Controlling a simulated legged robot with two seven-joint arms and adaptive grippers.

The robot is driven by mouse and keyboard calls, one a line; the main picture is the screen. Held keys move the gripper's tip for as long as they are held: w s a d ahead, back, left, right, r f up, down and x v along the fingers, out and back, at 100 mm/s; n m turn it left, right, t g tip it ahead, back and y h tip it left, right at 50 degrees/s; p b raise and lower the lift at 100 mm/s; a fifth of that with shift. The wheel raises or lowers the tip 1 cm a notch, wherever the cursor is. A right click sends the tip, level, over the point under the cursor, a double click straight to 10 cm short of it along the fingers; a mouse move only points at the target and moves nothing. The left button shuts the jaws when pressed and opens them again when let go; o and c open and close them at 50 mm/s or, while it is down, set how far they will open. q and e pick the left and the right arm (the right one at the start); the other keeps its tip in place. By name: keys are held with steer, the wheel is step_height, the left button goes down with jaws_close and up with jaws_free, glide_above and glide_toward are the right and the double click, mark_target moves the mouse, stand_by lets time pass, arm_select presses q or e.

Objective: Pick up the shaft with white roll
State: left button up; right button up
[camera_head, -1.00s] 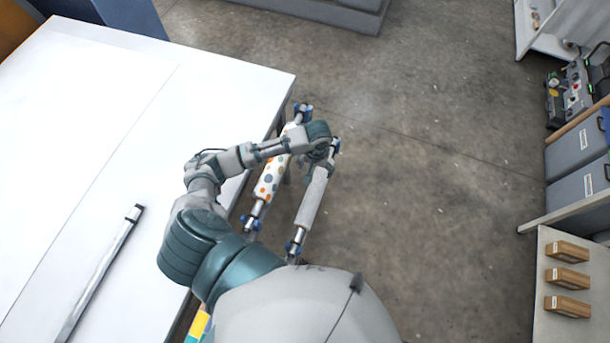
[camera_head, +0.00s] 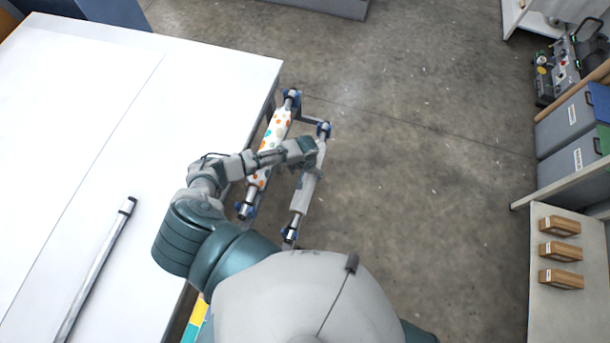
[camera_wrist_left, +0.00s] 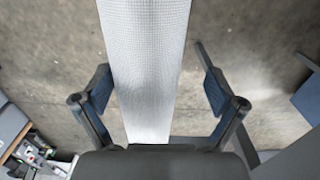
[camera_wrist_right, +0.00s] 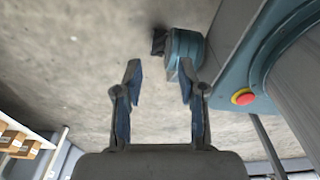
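The shaft with white roll (camera_head: 303,193) rests in blue holders on a stand beside the table. Its roll fills the middle of the left wrist view (camera_wrist_left: 146,65). A second shaft with a white roll covered in coloured dots (camera_head: 275,130) rests parallel to it on the left. My left gripper (camera_head: 311,160) is over the white roll. In the left wrist view the open fingers (camera_wrist_left: 160,92) stand on either side of the roll, with a gap at each side. My right gripper (camera_wrist_right: 158,80) is open and empty in the right wrist view.
A white table (camera_head: 130,130) fills the left side, with a loose metal bar (camera_head: 97,270) on it. Wooden blocks (camera_head: 560,252) sit on a bench at the right, below grey bins (camera_head: 567,130). The concrete floor between is clear.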

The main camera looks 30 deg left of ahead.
arm_select(q)
steer(key=shift+d+f, duration=0.25)
steer(key=shift+d, duration=0.8)
steer(key=shift+c, duration=0.3)
steer(key=c, duration=0.4)
steer(key=shift+a, duration=0.3)
steer(key=c, duration=0.4)
steer(key=shift+a+f, duration=0.2)
steer(key=shift+a, duration=0.45)
steer(key=c, duration=0.8)
steer(key=shift+s, duration=0.1)
steer(key=shift+d+r, duration=0.1)
steer(key=r, duration=0.2)
steer(key=d+r, duration=0.1)
steer(key=r, duration=0.1)
steer(key=shift+w, duration=0.25)
steer(key=r, duration=0.3)
steer(key=r+p, duration=0.1)
steer(key=r, duration=0.1)
steer(key=shift+s+a+r, duration=0.1)
steer(key=shift+a+r, duration=0.15)
steer(key=shift+r, duration=0.05)
steer(key=shift+a+r, duration=0.15)
steer(key=shift+a, duration=0.05)
steer(key=shift+d, duration=0.25)
arm_select(e)
steer(key=shift+s+d+r, duration=0.1)
steer(key=shift+d+r, duration=0.15)
steer(key=shift+d, duration=0.65)
